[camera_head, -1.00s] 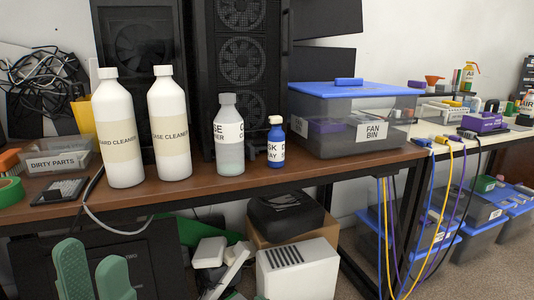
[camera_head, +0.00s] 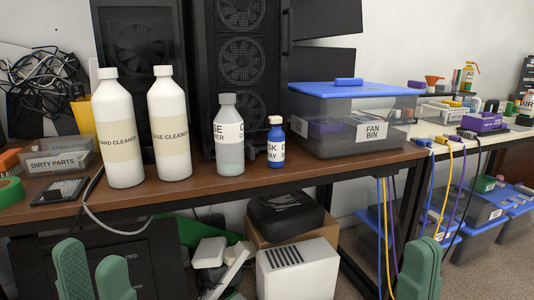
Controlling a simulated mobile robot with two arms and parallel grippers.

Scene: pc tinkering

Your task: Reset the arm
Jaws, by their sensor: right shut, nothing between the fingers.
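My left gripper (camera_head: 94,272) shows at the lower left as two green fingers. They stand apart with nothing between them, in front of the table's front edge. My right gripper (camera_head: 420,268) shows at the lower right as green fingers pressed together. It is empty, in front of the hanging cables below the table edge. Both arms' links are out of view.
The brown table (camera_head: 310,172) holds two white cleaner bottles (camera_head: 170,125), a clear bottle (camera_head: 230,135), a blue spray bottle (camera_head: 276,142) and a fan bin (camera_head: 350,120). Cables (camera_head: 445,190) hang at the right. A white case (camera_head: 300,270) stands below.

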